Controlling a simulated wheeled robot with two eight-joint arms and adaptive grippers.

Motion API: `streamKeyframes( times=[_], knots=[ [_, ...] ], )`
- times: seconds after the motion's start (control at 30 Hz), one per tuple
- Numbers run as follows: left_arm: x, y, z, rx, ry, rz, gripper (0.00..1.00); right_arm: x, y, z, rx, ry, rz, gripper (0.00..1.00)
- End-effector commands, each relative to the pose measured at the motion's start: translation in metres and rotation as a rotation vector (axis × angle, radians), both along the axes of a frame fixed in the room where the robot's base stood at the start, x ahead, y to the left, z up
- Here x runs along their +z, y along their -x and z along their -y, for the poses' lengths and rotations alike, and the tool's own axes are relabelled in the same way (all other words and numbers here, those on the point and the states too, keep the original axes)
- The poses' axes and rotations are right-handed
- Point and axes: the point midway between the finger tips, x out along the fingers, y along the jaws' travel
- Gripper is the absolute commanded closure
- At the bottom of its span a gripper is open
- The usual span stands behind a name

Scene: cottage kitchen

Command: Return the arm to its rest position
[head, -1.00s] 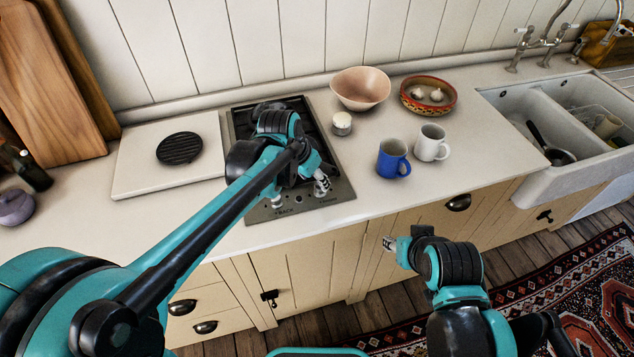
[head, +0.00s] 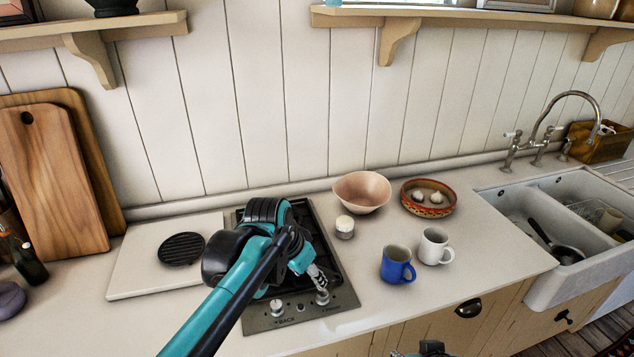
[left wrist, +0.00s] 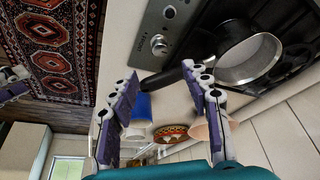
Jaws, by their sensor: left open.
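My left gripper (head: 318,278) hangs over the front right part of the hob (head: 335,297), near its knobs. In the left wrist view its two purple-padded fingers (left wrist: 163,100) are spread apart with nothing held between them. A steel pan (left wrist: 250,60) with a dark handle sits on the hob beyond the fingertips. The handle passes partly behind one finger; whether they touch I cannot tell. In the head view my left arm hides the pan. Only a sliver of my right arm shows at the bottom edge of the head view. My right gripper (left wrist: 12,84) is cut off at the left wrist view's edge.
Right of the hob stand a white-topped jar (head: 345,228), a pink bowl (head: 361,193), a patterned bowl (head: 440,205), a blue mug (head: 397,265) and a white mug (head: 434,246). A sink (head: 545,285) is at right. Shelves (head: 450,20) hang above.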

Motion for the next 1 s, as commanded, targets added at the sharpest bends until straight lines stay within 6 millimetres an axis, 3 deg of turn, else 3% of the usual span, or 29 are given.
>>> streamKeyframes(
  times=[0.13,0.27,0.4,0.6,0.77,1.0],
  knots=[
    [0.000,0.017,-0.018,0.063,0.001,0.018,0.52,0.000,0.000,0.000,0.000,0.000,0.000,0.60],
    [-0.004,0.053,-0.054,0.205,0.010,0.058,0.52,0.000,0.000,0.000,0.000,0.000,0.000,0.60],
    [-0.021,0.098,-0.094,0.383,0.030,0.119,0.52,0.000,0.000,0.000,0.000,0.000,0.000,0.60],
    [-0.050,0.143,-0.130,0.570,0.058,0.190,0.52,0.000,0.000,0.000,0.000,0.000,0.000,0.60],
    [-0.062,0.157,-0.141,0.633,0.071,0.217,0.52,0.000,0.000,0.000,0.000,0.000,0.000,0.60],
    [-0.063,0.158,-0.142,0.642,0.074,0.221,0.52,0.000,0.000,0.000,0.000,0.000,0.000,0.60]
  ],
)
